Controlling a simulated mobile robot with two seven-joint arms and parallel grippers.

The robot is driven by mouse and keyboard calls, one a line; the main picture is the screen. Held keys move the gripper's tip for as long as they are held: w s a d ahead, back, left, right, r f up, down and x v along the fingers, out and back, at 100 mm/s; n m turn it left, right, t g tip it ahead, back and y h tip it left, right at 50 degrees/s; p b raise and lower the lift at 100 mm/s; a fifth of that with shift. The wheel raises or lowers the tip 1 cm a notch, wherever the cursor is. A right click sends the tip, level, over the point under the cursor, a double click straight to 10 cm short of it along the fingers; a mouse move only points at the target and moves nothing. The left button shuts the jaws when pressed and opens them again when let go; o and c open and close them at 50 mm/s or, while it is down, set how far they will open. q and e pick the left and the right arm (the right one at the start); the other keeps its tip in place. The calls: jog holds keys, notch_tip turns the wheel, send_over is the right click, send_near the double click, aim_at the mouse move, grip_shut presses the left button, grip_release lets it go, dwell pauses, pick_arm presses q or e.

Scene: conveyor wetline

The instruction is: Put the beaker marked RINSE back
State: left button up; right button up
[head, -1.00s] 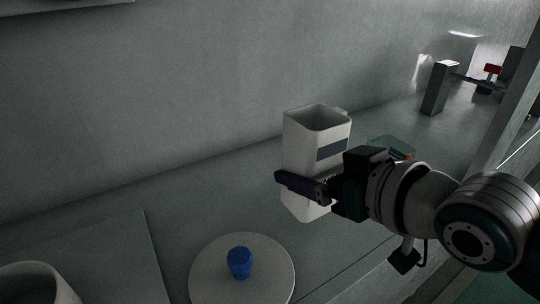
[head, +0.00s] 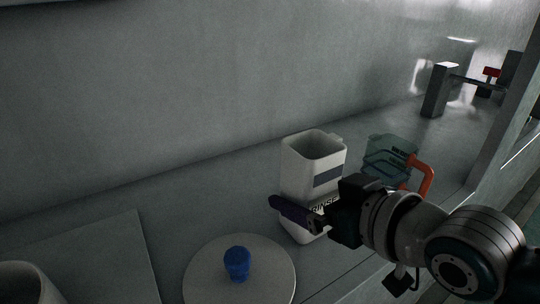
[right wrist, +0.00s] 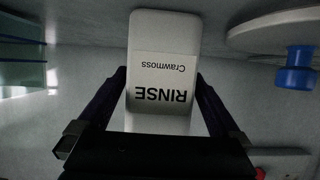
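The white beaker marked RINSE (head: 312,158) stands upright on the right part of the counter, or just above it; I cannot tell if its base touches. My right gripper (head: 298,215) is shut on it from the right, low on its body. In the right wrist view, the two dark fingers press its sides, and the label RINSE Crawmoss on the beaker (right wrist: 163,75) shows upside down between them. One finger and the gripper body hide part of the beaker's lower front in the head view. My left gripper is not in view.
A clear teal jug (head: 388,158) with an orange handle stands close to the right. A round pale disc (head: 205,275) with a blue knob (head: 237,263) lies in front, to the left. A white round vessel (head: 28,285) is at bottom left. The wall runs behind.

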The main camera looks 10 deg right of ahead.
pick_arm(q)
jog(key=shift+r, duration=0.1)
pick_arm(e)
jog(key=shift+r, duration=0.1)
pick_arm(q)
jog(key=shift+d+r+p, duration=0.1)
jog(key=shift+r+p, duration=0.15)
jog(key=shift+p, duration=0.05)
pick_arm(e)
jog(key=shift+s+r, duration=0.2)
jog(key=shift+r, duration=0.05)
pick_arm(q)
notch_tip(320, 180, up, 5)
jog(key=p, duration=0.5)
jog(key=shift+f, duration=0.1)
pick_arm(e)
jog(key=s+d+r+g+h, duration=0.1)
jog(key=s+g, duration=0.2)
jog(key=s, duration=0.5)
jog(key=s+d+r+m+g+h, duration=0.1)
jog(key=s+d+g+h, duration=0.1)
jog(key=s, duration=0.7)
jog(key=s+d+r+m+g+h, duration=0.1)
jog(key=s+g, duration=0.3)
jog(key=s, duration=0.4)
jog(key=shift+s+d+r, duration=0.25)
jog(key=shift+s+d, duration=0.05)
jog(key=shift+d, duration=0.35)
